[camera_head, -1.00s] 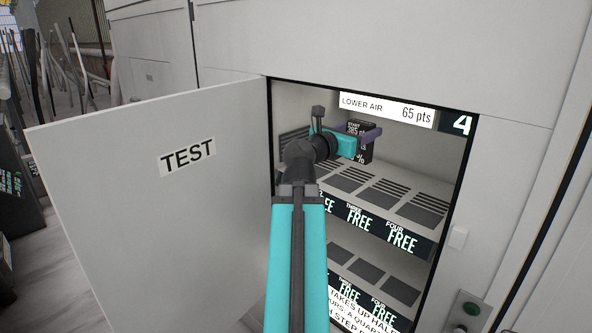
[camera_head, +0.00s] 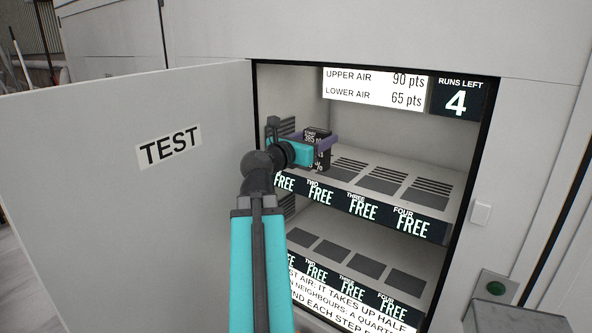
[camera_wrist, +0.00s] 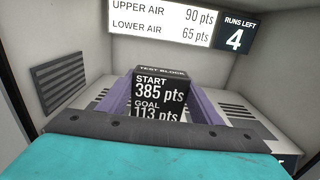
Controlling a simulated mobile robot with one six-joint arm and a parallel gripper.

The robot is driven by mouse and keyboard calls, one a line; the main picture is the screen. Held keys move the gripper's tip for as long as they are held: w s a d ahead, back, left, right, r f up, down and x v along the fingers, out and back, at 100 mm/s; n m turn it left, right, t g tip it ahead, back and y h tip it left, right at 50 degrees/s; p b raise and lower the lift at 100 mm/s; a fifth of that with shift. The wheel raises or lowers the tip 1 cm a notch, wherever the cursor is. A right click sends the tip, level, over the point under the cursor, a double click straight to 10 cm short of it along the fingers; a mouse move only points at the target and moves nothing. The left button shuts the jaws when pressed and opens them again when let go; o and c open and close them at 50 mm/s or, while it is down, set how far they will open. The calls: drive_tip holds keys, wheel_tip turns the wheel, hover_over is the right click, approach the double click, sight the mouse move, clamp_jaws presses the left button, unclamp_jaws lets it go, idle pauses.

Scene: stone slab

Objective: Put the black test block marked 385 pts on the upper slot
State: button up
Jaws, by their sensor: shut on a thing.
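The black test block (camera_wrist: 158,92) reads "START 385 pts, GOAL 113 pts" in the wrist view. It also shows in the head view (camera_head: 316,136). My gripper (camera_head: 322,141) is shut on it, with the purple fingers on both sides of the block in the wrist view (camera_wrist: 160,98). The block is held inside the cabinet, over the left part of the upper shelf (camera_head: 385,209). That shelf has dark vented slot pads (camera_head: 388,180) and labels reading FREE. My arm hides part of the first slot. I cannot tell whether the block touches the shelf.
The open door marked TEST (camera_head: 169,146) stands left of the cabinet opening. A lower shelf (camera_head: 340,281) has more pads and FREE labels. A sign (camera_head: 376,87) reads upper air 90 pts, lower air 65 pts; a panel (camera_head: 457,97) shows 4 runs left.

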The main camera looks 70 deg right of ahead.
drive_tip(key=shift+w, duration=0.15)
drive_tip(key=shift+w+d, duration=0.25)
drive_tip(key=shift+d, duration=0.15)
drive_tip(key=w+d+f+p, duration=0.1)
drive_tip(key=w+d+p, duration=0.1)
drive_tip(key=w+d, duration=0.5)
drive_tip(key=d, duration=0.4)
drive_tip(key=shift+w+f+p, duration=0.15)
drive_tip(key=shift+w+p, duration=0.15)
drive_tip(key=shift+w, duration=0.05)
drive_tip(key=shift+w+d, duration=0.1)
drive_tip(key=shift+d, duration=0.1)
drive_tip(key=shift+w+d+f+p, duration=0.1)
drive_tip(key=shift+d+f+p, duration=0.1)
drive_tip(key=shift+f, duration=0.4)
drive_tip(key=shift+w+d+f+p, duration=0.1)
drive_tip(key=shift+f+p, duration=0.15)
drive_tip(key=shift+f, duration=0.35)
drive_tip(key=shift+w+d+f+p, duration=0.1)
drive_tip(key=shift+d+f+p, duration=0.1)
drive_tip(key=shift+f, duration=0.4)
drive_tip(key=shift+f, duration=0.1)
drive_tip(key=o, duration=1)
drive_tip(key=shift+f, duration=0.1)
drive_tip(key=o, duration=0.4)
drive_tip(key=shift+a, duration=0.1)
